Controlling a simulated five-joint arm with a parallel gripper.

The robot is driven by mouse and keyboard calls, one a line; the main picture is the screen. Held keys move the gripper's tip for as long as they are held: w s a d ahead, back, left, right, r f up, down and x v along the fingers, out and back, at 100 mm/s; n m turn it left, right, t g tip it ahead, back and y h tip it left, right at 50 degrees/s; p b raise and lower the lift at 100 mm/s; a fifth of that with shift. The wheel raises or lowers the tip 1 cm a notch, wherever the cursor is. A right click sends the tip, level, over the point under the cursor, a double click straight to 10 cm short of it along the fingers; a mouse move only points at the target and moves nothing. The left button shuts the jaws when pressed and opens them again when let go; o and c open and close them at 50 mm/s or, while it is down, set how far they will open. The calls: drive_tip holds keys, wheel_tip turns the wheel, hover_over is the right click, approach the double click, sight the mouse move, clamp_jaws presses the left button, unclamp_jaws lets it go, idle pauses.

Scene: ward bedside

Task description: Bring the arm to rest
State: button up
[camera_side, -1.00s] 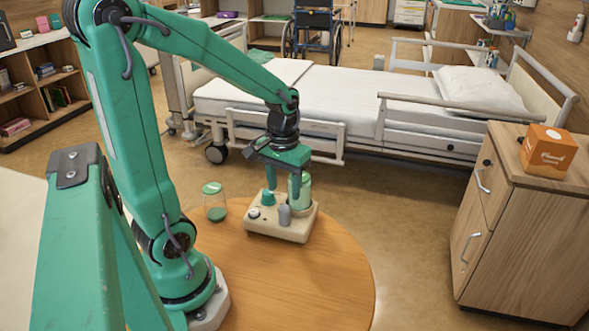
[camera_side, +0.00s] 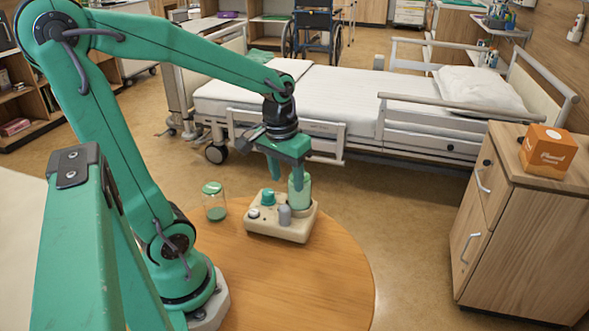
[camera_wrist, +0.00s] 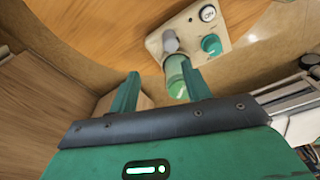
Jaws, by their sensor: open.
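My gripper (camera_side: 285,178) is green, points down and is open above the cream device (camera_side: 278,231) on the round wooden table (camera_side: 330,275). The device carries a white round button, a teal knob (camera_side: 267,197) and a grey cylinder (camera_side: 284,215). A green bottle (camera_side: 300,196) stands at the device's right rear, just under my gripper's right finger. In the wrist view the green bottle (camera_wrist: 176,75) shows close to the right finger; I cannot tell whether they touch. My gripper (camera_wrist: 160,72) also shows there with its two fingers apart.
A bed (camera_side: 330,100) with rails lies behind. A wooden cabinet (camera_side: 530,220) with an orange box (camera_side: 548,152) stands at right. The table's front right is clear.

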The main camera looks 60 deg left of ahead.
drive_tip(key=s+d+r+m+t, duration=0.4)
drive_tip(key=d+r, duration=0.2)
drive_tip(key=d, duration=0.1)
drive_tip(key=shift+r+m, duration=0.4)
drive_tip(key=shift+o, duration=0.4)
drive_tip(key=shift+a, duration=0.1)
idle(0.5)
